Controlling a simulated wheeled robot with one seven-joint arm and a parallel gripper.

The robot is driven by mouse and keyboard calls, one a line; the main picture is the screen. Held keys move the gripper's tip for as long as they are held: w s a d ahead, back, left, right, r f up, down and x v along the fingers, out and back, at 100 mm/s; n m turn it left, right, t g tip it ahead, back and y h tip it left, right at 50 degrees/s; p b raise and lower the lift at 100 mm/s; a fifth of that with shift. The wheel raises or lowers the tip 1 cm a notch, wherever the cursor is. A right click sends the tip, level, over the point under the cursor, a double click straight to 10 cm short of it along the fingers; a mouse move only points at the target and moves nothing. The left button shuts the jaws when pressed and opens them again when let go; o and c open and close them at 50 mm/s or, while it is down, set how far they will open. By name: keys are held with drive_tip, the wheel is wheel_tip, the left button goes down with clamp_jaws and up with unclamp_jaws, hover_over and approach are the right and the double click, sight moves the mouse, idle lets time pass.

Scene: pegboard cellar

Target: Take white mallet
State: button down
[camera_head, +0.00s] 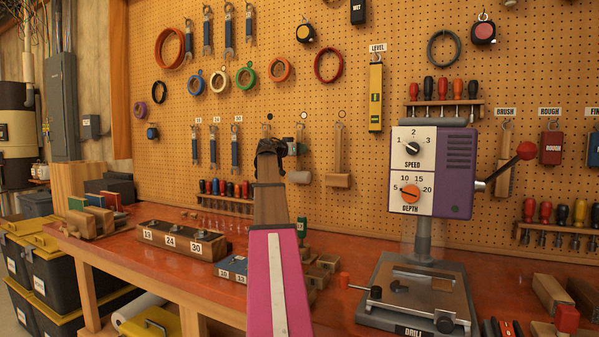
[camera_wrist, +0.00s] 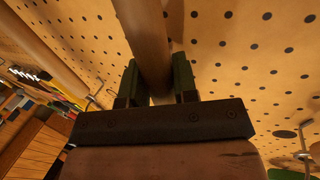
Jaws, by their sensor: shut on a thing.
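The white mallet hangs at the pegboard in the head view. Its pale cylindrical head (camera_head: 299,177) shows just right of my arm, below my gripper (camera_head: 294,149). In the wrist view its round wooden handle (camera_wrist: 149,42) runs between the two dark fingers of my gripper (camera_wrist: 156,86). The fingers are shut on the handle. Part of the mallet is hidden behind my gripper in the head view, and its head cannot be made out in the wrist view.
A wooden mallet (camera_head: 338,181) hangs close to the right. Wrenches (camera_head: 235,149) hang to the left. The pegboard (camera_head: 360,150) is directly behind. Below, the red bench (camera_head: 160,218) carries a wooden block box (camera_head: 183,241) and a purple drill press (camera_head: 433,172).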

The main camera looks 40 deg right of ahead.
drive_tip(key=shift+r, duration=0.15)
drive_tip(key=s+a+r, duration=0.1)
drive_tip(key=s+a, duration=0.1)
drive_tip(key=a, duration=1.6)
drive_tip(key=shift+r, duration=0.15)
drive_tip(key=c, duration=1.9)
unclamp_jaws()
clamp_jaws()
